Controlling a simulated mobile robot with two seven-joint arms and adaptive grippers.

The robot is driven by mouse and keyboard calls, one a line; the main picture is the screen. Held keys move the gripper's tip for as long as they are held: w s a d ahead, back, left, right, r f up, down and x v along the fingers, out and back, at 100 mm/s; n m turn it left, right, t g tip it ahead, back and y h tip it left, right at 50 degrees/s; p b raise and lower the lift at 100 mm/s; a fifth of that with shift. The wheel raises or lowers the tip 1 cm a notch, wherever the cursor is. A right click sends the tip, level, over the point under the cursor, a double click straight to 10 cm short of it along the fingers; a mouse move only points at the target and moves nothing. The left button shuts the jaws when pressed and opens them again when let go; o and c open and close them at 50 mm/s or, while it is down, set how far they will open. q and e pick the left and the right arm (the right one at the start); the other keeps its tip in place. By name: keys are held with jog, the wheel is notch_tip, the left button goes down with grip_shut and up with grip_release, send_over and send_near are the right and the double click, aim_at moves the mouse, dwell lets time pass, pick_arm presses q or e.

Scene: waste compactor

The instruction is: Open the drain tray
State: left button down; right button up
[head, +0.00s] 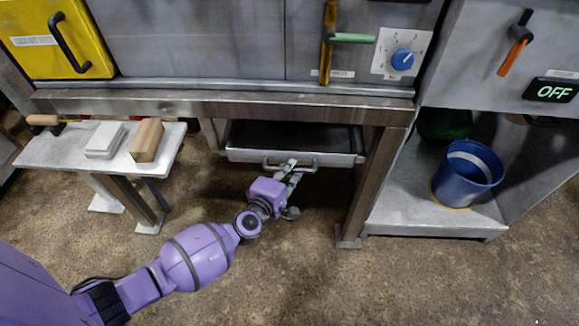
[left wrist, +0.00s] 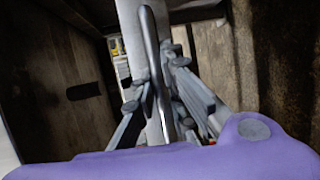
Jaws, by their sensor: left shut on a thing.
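The drain tray (head: 240,154) is a grey metal tray under the compactor's frame. It is partly pulled out, and its dark inside shows behind the front wall. A bar handle (head: 308,169) runs along its front. My left gripper (head: 290,167) is at the handle's middle, shut on it. In the left wrist view the handle (left wrist: 152,45) runs between the two fingers of my left gripper (left wrist: 160,95), with the tray's front face (left wrist: 130,30) behind it. My right gripper is not in view.
A small side table (head: 60,152) with a white block (head: 104,140) and a tan block (head: 147,140) stands to the left. A frame leg (head: 362,190) stands right of the tray. A blue bucket (head: 468,175) sits on a low shelf at right. The floor (head: 310,270) in front is clear.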

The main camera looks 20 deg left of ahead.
pick_arm(q)
jog(key=s+d, duration=0.3)
jog(key=s, duration=0.8)
jog(key=s+d+p, duration=0.1)
jog(key=s+d, duration=0.2)
jog(key=s, duration=0.8)
jog(key=s+d, duration=0.3)
jog(key=s, duration=0.8)
jog(key=shift+d, duration=0.25)
jog(key=c, duration=1.8)
grip_release()
jog(key=shift+c, duration=0.2)
jog(key=shift+o, duration=0.4)
